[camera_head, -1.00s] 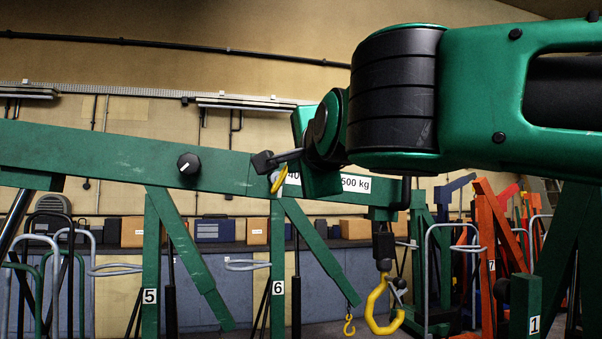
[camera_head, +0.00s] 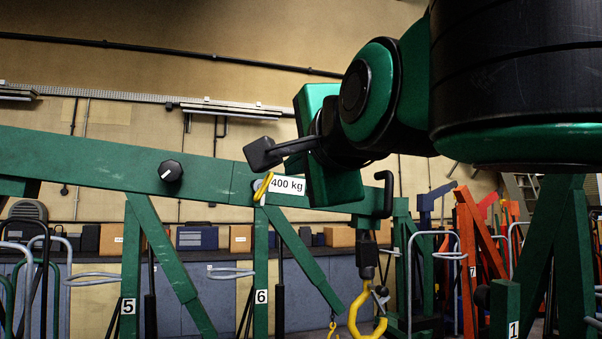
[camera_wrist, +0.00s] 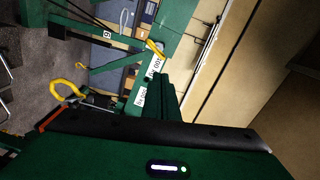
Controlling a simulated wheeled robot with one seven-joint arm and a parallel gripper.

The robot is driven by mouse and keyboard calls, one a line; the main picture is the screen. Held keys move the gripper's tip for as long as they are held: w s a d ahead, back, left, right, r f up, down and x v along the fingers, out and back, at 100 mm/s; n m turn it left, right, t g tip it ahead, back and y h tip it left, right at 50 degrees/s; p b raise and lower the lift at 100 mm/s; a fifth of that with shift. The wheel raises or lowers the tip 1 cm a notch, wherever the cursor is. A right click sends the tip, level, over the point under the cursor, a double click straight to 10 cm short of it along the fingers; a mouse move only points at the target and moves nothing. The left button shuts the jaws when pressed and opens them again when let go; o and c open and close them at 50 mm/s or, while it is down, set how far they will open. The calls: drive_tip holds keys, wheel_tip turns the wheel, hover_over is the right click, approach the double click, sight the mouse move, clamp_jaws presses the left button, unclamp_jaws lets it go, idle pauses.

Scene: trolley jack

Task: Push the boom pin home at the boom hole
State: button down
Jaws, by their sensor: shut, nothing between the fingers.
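The green boom (camera_head: 90,165) runs across the head view. What looks like the boom pin (camera_head: 264,189), a grey round end with a yellow piece across it, sits at the boom's near face beside the 400 kg label. It also shows in the wrist view as a yellow bar (camera_wrist: 155,47). How deep it sits and the hole around it cannot be told. My gripper (camera_head: 262,154) is shut and empty, its dark fingers pointing left. In the head view it appears just above the yellow piece, with a gap; the depth between them is unclear.
A black knob (camera_head: 171,170) sticks out of the boom to the left. A black bent handle (camera_head: 386,194) stands at the boom's right end, with a yellow hook (camera_head: 363,318) hanging below. Green frames and orange cranes (camera_head: 468,255) stand on the right. Open space lies above the boom.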

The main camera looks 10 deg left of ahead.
approach(260, 186)
drive_tip(key=shift+w+d+r, duration=0.2)
drive_tip(key=shift+w+r, duration=0.3)
drive_tip(key=shift+w, duration=0.15)
drive_tip(key=shift+w+d+r, duration=0.25)
drive_tip(key=shift+w+r, duration=0.2)
drive_tip(key=shift+w, duration=0.25)
drive_tip(key=shift+w+a+f, duration=0.2)
drive_tip(key=shift+w+a, duration=0.15)
drive_tip(key=shift+w, duration=0.25)
